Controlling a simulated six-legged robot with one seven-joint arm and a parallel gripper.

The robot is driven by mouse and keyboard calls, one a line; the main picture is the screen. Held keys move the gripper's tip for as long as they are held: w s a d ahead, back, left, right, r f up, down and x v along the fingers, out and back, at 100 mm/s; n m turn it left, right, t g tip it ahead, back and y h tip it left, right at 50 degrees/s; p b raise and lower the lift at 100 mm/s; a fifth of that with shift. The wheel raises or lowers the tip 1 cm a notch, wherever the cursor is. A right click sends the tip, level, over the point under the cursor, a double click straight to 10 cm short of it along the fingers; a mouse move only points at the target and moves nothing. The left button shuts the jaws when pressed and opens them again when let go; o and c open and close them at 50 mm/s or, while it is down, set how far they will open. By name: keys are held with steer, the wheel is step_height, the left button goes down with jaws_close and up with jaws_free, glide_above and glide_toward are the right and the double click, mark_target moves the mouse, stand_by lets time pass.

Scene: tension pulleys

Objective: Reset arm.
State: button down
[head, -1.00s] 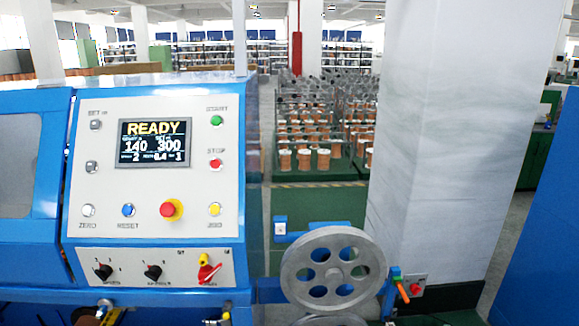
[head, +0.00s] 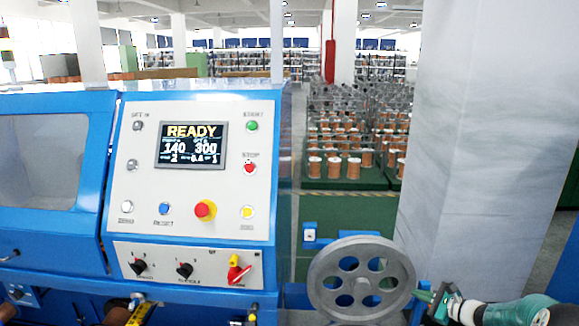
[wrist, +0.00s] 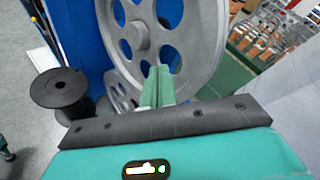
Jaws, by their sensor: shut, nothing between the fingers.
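My gripper (wrist: 157,88) shows in the wrist view with its green fingers together and nothing between them. Its fingertips overlap the lower part of the large grey pulley wheel (wrist: 192,45) in that view; I cannot tell whether they touch. In the head view my gripper (head: 424,296) and teal-and-white arm enter from the lower right, with the fingertips by the right rim of the grey pulley wheel (head: 320,284). The wheel has several round holes and stands upright beside the blue machine.
The blue machine's control panel (head: 190,170) shows READY on its screen (head: 192,144). A pale square pillar (head: 465,130) stands behind the wheel. A black spool (wrist: 60,92) is left in the wrist view. Racks of copper spools (head: 345,160) stand behind on green floor.

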steer(key=s+a+r+n+g+h, duration=0.1)
steer(key=s+a+r+n+g, duration=0.4)
steer(key=a+r, duration=0.55)
steer(key=s+a+r+n+g, duration=0.3)
steer(key=s+a+r+n, duration=0.4)
steer(key=a, duration=0.6)
steer(key=s+a+r+n+h, duration=0.2)
steer(key=s+n, duration=0.1)
steer(key=s, duration=0.5)
steer(key=s+a+r+n+h, duration=0.2)
steer(key=s+n, duration=0.2)
steer(key=s, duration=0.5)
steer(key=s+a+r+n+t+h, duration=0.1)
steer(key=s+r+n+h, duration=0.2)
steer(key=s, duration=0.5)
steer(key=shift+s+a+n, duration=0.4)
steer(key=shift+n, duration=0.1)
